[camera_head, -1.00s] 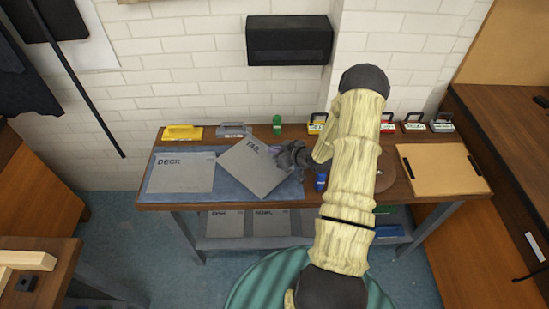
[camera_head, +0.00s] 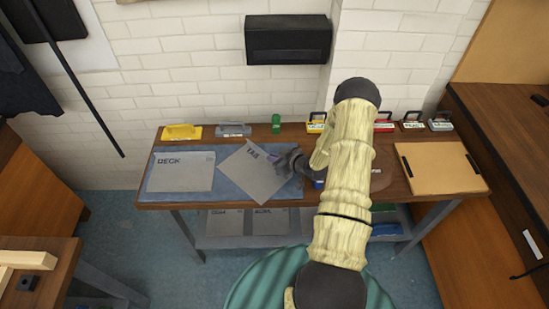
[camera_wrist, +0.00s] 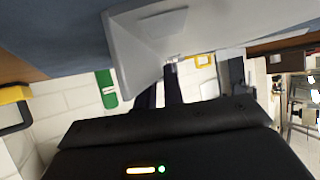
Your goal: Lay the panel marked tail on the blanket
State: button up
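The grey panel marked TAIL (camera_head: 252,175) is tilted over the blue blanket (camera_head: 228,188) on the workbench, turned at an angle to the bench edge. My gripper (camera_head: 292,162) is at the panel's right side and shut on its edge. In the wrist view the panel (camera_wrist: 150,40) is between the dark fingers (camera_wrist: 160,88). Whether its lower corner touches the blanket cannot be told. The grey panel marked DECK (camera_head: 181,172) lies flat on the blanket's left part.
A yellow tool (camera_head: 182,132), a grey tool (camera_head: 233,130) and a green item (camera_head: 276,124) stand along the bench's back edge. More labelled panels (camera_head: 270,221) are on the shelf below. A pale board (camera_head: 440,170) lies at the right end.

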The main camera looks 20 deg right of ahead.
jog(key=shift+o, duration=1.1)
jog(key=shift+r, duration=0.15)
jog(key=b+v, duration=0.2)
jog(key=v, duration=1)
jog(key=shift+s, duration=0.1)
